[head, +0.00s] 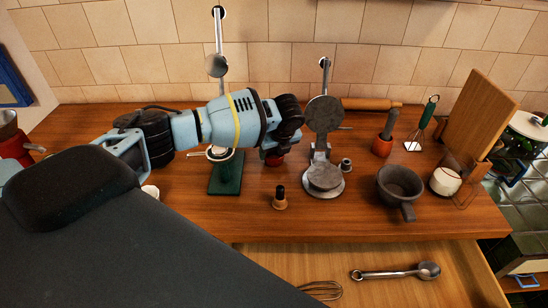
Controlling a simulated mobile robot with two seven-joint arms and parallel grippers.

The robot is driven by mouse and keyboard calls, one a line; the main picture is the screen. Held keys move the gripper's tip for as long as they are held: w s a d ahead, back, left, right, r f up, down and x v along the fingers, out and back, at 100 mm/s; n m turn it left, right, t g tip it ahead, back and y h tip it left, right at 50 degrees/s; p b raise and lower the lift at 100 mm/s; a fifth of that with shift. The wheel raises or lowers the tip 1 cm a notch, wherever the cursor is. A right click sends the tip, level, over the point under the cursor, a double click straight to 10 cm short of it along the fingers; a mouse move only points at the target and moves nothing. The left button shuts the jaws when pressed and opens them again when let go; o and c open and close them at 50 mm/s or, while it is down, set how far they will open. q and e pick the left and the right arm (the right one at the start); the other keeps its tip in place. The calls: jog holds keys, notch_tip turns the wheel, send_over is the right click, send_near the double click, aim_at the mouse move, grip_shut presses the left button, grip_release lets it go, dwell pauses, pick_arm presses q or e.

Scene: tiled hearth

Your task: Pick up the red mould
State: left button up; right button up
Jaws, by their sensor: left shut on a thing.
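The red mould (272,160) shows only as a small red patch under my left gripper, on or just above the wooden worktop; the gripper hides most of it. My left gripper (274,150) reaches in from the left with its jaws shut on the red mould. The fingertips are dark and partly hidden, so the exact grip is hard to see. My right gripper is not in view.
A green-based stand (226,178) is close left of the mould, and a grey press (324,177) is close right. A small wooden-based stamp (280,200) stands in front. A dark cup (399,184) is further right. An open drawer (400,292) holds a scoop and whisk.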

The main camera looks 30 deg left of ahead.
pick_arm(q)
jog(key=shift+c, duration=0.6)
jog(key=shift+r, duration=0.1)
